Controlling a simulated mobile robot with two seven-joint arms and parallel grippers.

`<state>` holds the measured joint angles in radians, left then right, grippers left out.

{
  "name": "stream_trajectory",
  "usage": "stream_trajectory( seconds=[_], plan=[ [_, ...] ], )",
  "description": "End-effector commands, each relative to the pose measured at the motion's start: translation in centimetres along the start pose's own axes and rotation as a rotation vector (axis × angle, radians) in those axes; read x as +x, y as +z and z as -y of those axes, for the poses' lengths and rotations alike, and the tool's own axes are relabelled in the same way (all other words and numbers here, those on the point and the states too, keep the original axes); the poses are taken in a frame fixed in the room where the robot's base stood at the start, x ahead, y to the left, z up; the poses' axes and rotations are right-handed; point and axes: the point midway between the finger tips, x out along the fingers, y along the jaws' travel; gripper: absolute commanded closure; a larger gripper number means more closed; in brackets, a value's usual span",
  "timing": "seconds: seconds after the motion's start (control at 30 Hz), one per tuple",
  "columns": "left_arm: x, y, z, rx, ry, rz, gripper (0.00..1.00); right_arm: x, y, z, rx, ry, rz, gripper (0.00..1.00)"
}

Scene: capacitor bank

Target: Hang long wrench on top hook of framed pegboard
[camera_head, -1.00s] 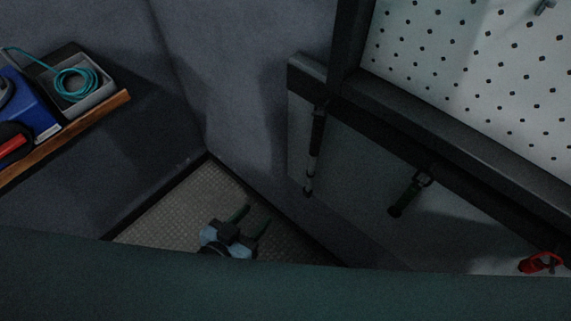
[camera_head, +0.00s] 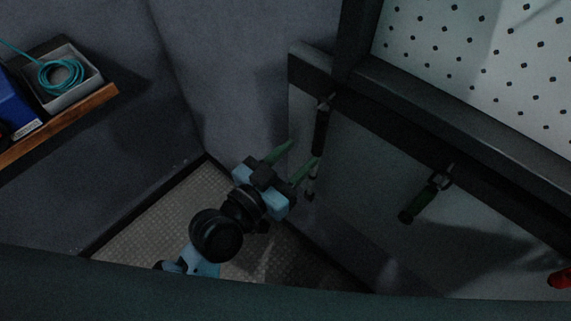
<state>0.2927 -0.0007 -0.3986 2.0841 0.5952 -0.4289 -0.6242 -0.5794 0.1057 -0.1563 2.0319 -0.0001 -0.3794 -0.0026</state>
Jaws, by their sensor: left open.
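My left gripper (camera_head: 304,152) is open and empty, with its two green fingers apart and pointing up and right. A long dark tool (camera_head: 321,132) with a pale lower part hangs upright at the left end of the grey panel; it may be the long wrench. The gripper's right finger overlaps its lower part in the picture, and I cannot tell whether they touch. The framed pegboard (camera_head: 470,62), white with dark holes, shows at the upper right behind its dark frame (camera_head: 440,108). No hook on it is in view. My right gripper is not in view.
A shorter dark green tool (camera_head: 424,199) hangs on the grey panel (camera_head: 375,220), right of the long tool. A red object (camera_head: 560,279) is cut off at the right edge. A shelf (camera_head: 62,122) at left holds a tray (camera_head: 88,88) with a teal cable (camera_head: 60,76) and a blue case (camera_head: 20,105).

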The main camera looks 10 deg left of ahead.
Motion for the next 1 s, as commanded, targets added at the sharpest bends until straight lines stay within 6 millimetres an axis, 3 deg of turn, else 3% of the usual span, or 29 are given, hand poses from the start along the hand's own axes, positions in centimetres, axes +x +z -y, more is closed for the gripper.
stream_trajectory(
  seconds=[0.23, 0.5, 1.0],
  plan=[
    [3.3, 0.1, 0.0, -0.003, -0.001, -0.001, 0.57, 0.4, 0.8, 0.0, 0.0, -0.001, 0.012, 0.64],
    [6.1, 0.0, 0.0, 0.0, 0.0, 0.0, 0.57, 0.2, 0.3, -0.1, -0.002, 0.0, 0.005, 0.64],
    [7.1, 0.1, 0.0, 0.0, 0.0, 0.001, 0.57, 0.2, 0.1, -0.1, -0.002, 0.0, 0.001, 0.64]
  ],
)
